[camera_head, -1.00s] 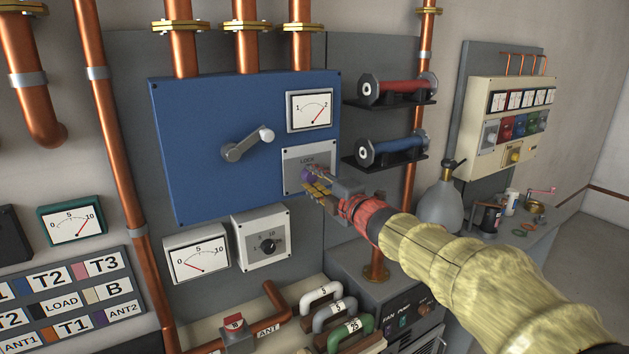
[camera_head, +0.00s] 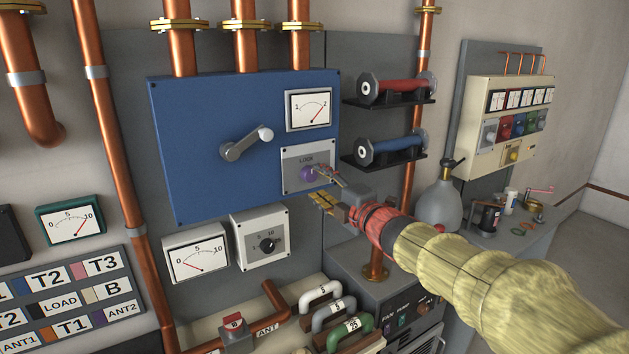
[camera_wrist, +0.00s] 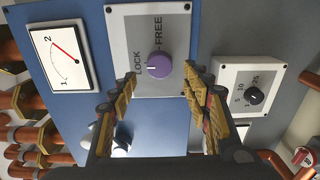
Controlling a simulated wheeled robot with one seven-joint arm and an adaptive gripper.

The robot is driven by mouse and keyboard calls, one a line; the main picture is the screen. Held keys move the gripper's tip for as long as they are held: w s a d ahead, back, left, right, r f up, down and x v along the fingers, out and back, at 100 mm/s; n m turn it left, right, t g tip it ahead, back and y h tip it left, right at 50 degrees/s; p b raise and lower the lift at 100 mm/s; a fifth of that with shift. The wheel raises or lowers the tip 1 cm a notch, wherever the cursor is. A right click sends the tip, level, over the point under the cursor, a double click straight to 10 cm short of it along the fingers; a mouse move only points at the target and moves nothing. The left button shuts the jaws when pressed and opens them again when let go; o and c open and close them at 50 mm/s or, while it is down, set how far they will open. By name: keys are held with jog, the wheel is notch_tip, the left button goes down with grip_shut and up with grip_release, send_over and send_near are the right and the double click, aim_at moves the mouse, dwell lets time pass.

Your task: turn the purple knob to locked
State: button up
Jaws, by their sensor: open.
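The purple knob (camera_head: 308,174) sits on a light grey plate (camera_head: 291,184) at the lower right of the blue panel (camera_head: 200,140). In the wrist view, the knob (camera_wrist: 159,66) shows between my fingertips, with LOCK printed to its left and FREE above it. A small pale mark on the knob appears to point left, toward LOCK. My gripper (camera_head: 323,187) is open and empty. It is in front of the plate, a little right of the knob in the head view, with its fingers apart from the knob.
A grey lever (camera_head: 245,145) and a meter (camera_head: 310,109) are on the blue panel near the plate. A grey box with a black dial (camera_head: 267,246) is below. Red (camera_head: 395,88) and blue (camera_head: 395,148) cylinders stick out on shelves at the right. Coloured handles (camera_head: 335,310) are lower down.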

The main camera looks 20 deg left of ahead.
jog(key=v, duration=0.8)
jog(key=shift+s, duration=0.1)
